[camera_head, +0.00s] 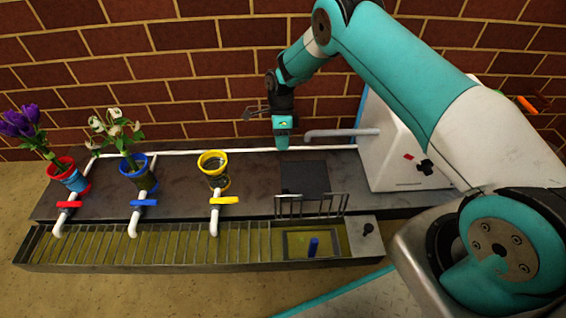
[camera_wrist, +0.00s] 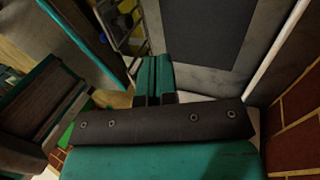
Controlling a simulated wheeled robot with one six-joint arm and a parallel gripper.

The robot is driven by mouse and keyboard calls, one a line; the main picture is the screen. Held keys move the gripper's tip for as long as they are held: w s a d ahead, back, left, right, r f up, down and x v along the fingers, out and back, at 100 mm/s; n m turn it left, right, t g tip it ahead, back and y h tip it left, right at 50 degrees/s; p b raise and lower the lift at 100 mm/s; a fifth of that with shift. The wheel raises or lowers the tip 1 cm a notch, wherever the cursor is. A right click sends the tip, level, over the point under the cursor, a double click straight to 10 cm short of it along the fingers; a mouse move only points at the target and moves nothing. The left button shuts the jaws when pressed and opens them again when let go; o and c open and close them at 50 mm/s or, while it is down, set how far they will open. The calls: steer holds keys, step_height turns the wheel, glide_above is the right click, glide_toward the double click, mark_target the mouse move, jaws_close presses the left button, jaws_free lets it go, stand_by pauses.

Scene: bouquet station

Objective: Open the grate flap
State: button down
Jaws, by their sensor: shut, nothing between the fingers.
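The grate flap (camera_head: 311,205) is a small barred panel. In the head view it stands raised at the back edge of a square opening in the trough. A blue object (camera_head: 313,246) shows in the opening. Part of a barred frame, likely the flap, shows at the top of the wrist view (camera_wrist: 122,25). My gripper (camera_head: 282,146) is behind the flap, over the back of the dark counter and apart from the flap. Its teal fingers (camera_wrist: 154,78) are together and empty in the wrist view.
A red pot (camera_head: 72,180), a blue-rimmed pot (camera_head: 138,176) and a yellow pot (camera_head: 212,168) stand left on the counter (camera_head: 255,185). A white box (camera_head: 395,155) with a grey spout (camera_head: 340,133) stands right of my gripper. A dark square plate (camera_head: 304,177) lies behind the flap.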

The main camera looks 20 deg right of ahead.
steer(key=s+a+f+b, duration=0.2)
steer(key=s+f+b, duration=0.3)
steer(key=s+f, duration=0.2)
steer(key=shift+f+b, duration=0.3)
steer(key=shift+f, duration=0.35)
steer(key=shift+s+a+r, duration=0.1)
steer(key=shift+s+a, duration=0.05)
